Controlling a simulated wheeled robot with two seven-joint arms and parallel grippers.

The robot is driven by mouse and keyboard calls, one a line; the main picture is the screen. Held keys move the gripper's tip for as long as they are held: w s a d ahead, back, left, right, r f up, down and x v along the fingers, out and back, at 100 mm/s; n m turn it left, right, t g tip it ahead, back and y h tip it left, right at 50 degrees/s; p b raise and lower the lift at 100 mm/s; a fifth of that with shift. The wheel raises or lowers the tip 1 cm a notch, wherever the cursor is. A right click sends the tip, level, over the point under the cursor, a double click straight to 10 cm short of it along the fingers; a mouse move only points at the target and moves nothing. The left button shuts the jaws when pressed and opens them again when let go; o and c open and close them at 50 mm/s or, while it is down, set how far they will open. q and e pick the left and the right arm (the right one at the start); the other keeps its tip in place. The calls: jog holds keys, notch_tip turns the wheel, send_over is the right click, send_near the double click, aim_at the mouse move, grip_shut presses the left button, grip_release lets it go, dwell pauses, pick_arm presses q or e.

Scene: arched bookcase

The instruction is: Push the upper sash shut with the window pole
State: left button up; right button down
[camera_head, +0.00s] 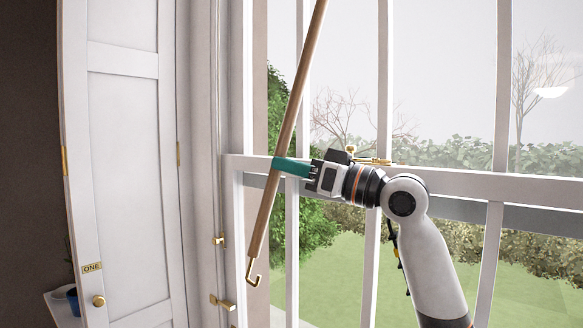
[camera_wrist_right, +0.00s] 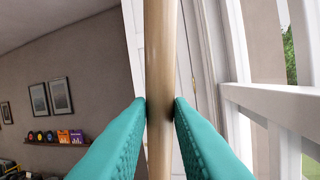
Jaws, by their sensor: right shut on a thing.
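The window pole (camera_head: 283,140) is a long wooden rod with a brass hook at its lower end. It stands tilted in front of the window, its top leaning right and running out of the head view. My right gripper (camera_head: 283,166) is shut on the pole at about the height of the meeting rail; its teal fingers also clasp the pole (camera_wrist_right: 159,60) in the right wrist view. The window sashes (camera_head: 470,184) are white-framed with tall panes. The top of the upper sash is out of view, so I cannot tell how far it stands open. My left gripper is not in view.
A white panelled shutter (camera_head: 125,150) with a brass knob stands left of the window. Brass catches (camera_head: 222,302) are on the frame beside it. A brass fastener (camera_head: 372,161) sits on the meeting rail by my right wrist. A blue pot (camera_head: 73,301) is at the lower left.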

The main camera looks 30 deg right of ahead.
aim_at(287, 132)
jog(key=shift+r, duration=0.25)
jog(key=shift+r, duration=1.5)
jog(key=shift+w+a+r, duration=0.15)
jog(key=shift+r, duration=1)
jog(key=shift+w, duration=0.1)
jog(key=shift+r, duration=0.1)
